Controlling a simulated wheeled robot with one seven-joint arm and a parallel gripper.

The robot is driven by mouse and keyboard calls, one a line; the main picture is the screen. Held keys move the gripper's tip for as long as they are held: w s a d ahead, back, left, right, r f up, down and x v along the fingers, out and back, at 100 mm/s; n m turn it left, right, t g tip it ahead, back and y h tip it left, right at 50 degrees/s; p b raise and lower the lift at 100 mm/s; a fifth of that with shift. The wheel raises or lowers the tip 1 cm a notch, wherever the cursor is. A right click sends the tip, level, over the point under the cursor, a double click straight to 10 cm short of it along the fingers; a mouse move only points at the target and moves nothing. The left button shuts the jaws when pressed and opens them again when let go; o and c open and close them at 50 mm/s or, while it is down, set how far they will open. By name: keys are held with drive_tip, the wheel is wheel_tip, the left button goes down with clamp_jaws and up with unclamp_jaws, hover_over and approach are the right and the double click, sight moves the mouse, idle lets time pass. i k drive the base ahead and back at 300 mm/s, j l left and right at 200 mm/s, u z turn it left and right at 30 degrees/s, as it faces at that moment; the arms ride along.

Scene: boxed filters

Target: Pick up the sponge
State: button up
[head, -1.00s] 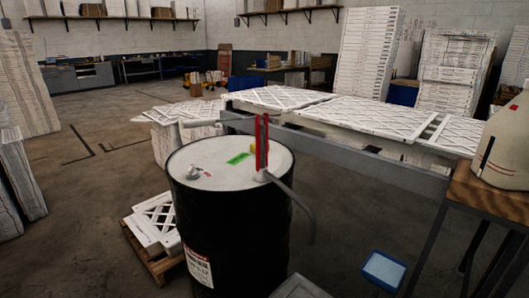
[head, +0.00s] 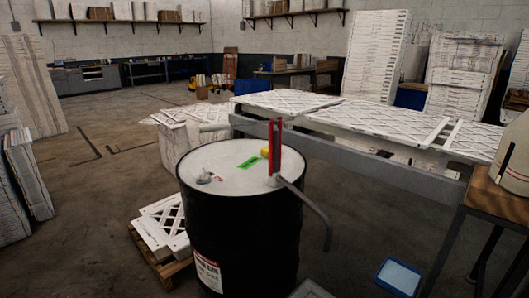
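A small yellow block (head: 265,152), which may be the sponge, sits on the white top of a black drum (head: 240,235), near its far edge. A red upright part (head: 272,150) of the drum's pump partly covers it. A flat bright green piece (head: 248,163) lies on the drum top to its left; I cannot tell what it is. My gripper is not in view.
A grey pump spout (head: 310,205) sticks out over the drum's right side. A long table with white filters (head: 380,122) stands behind. A blue-rimmed tray (head: 398,276) lies on the floor at right. A pallet (head: 160,255) stands left of the drum. Floor further left is open.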

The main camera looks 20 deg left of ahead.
sight(263, 151)
drive_tip(key=j, duration=0.5)
drive_tip(key=i+j+u, duration=0.1)
drive_tip(key=j, duration=0.4)
drive_tip(key=i+j+u, duration=0.1)
drive_tip(key=j, duration=0.85)
drive_tip(key=i+j+u, duration=0.1)
drive_tip(key=j, duration=0.4)
drive_tip(key=i+j+u, duration=0.1)
drive_tip(key=i+j, duration=0.55)
drive_tip(key=i, duration=0.25)
drive_tip(key=i+j+u, duration=0.15)
drive_tip(key=i+j, duration=0.2)
drive_tip(key=i, duration=0.1)
